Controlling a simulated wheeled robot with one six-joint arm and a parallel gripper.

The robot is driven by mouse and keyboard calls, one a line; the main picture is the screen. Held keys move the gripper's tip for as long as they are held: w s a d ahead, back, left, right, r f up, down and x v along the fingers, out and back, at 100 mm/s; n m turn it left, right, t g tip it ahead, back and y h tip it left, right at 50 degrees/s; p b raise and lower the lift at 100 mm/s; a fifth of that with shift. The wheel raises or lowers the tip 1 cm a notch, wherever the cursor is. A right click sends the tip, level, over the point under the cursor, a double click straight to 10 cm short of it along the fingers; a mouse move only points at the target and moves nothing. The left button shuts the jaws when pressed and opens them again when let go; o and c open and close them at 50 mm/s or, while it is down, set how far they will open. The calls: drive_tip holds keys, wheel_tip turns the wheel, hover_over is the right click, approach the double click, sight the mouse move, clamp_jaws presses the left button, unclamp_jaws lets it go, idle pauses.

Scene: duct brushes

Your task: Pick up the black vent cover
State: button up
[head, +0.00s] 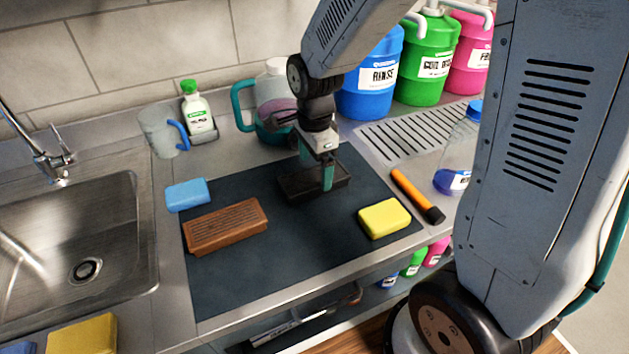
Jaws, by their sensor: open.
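The black vent cover (296,188) is a dark rectangular piece lying on the dark mat (290,250), toward the back middle of it. My gripper (317,170) is pointed down right over the cover, its teal fingers open. One finger comes down in front of the cover's middle and the other is partly hidden behind it. My wrist and fingers hide part of the cover, and I cannot tell whether they touch it.
On the mat, a brown slotted block (226,226) and a blue sponge (188,194) lie left, a yellow sponge (384,218) right. An orange-handled tool (412,192) lies at the right edge. A jug (272,100) and bottles stand behind. The sink (80,240) is left.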

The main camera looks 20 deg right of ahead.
sight(315, 177)
drive_tip(key=f, duration=0.4)
drive_tip(key=shift+w+f, duration=0.2)
drive_tip(key=shift+f, duration=0.05)
drive_tip(key=shift+c, duration=0.3)
drive_tip(key=c, duration=1.2)
wheel_tip(315, 177, up, 10)
drive_tip(key=shift+r, duration=0.1)
drive_tip(key=o, duration=0.6)
drive_tip(key=c, duration=0.3)
drive_tip(key=shift+c, duration=0.2)
